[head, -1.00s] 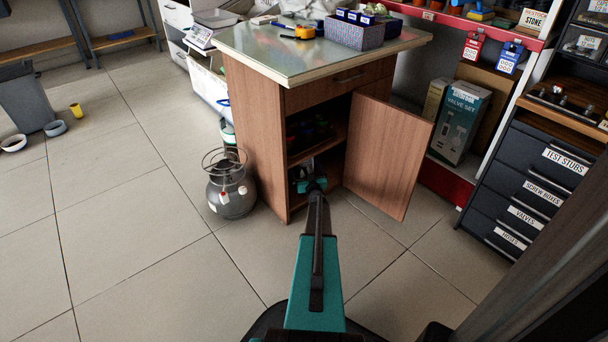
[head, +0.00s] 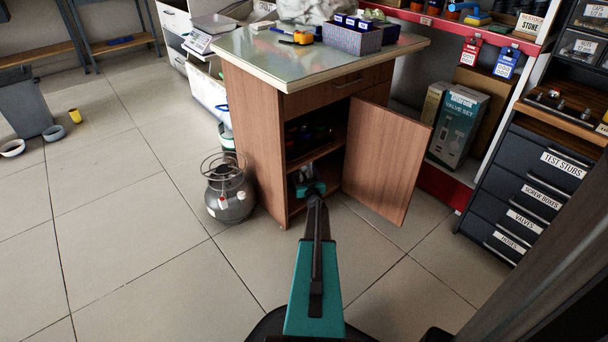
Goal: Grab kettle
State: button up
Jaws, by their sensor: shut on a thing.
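My arm reaches forward into the lower compartment of the wooden cabinet (head: 257,140), whose door stands open to the right. My gripper (head: 306,180) is at the compartment's mouth, shut on a small pale grey thing, seemingly the kettle (head: 306,169). Only a little of it shows in the dark opening; the gripper and the shadow hide its shape and the exact hold. Several dark items, too dim to make out, are on the shelf above.
The open door (head: 386,160) stands close to the right of my arm. A grey gas cylinder (head: 231,200) stands on the floor at the cabinet's left. A dark drawer unit (head: 525,190) is at the right. The floor at front left is clear.

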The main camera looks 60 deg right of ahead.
jog(key=shift+r, duration=0.3)
jog(key=shift+r+p, duration=1.2)
jog(key=shift+r, duration=0.45)
jog(key=w+a+r+p+v, duration=0.1)
jog(key=p+v, duration=0.3)
jog(key=v, duration=1.1)
jog(key=shift+s+a+p, duration=0.25)
jog(key=shift+s+p, duration=0.05)
jog(key=shift+s, duration=0.05)
jog(key=shift+r, duration=0.1)
jog(key=shift+s+a+r, duration=0.1)
jog(key=shift+r, duration=0.05)
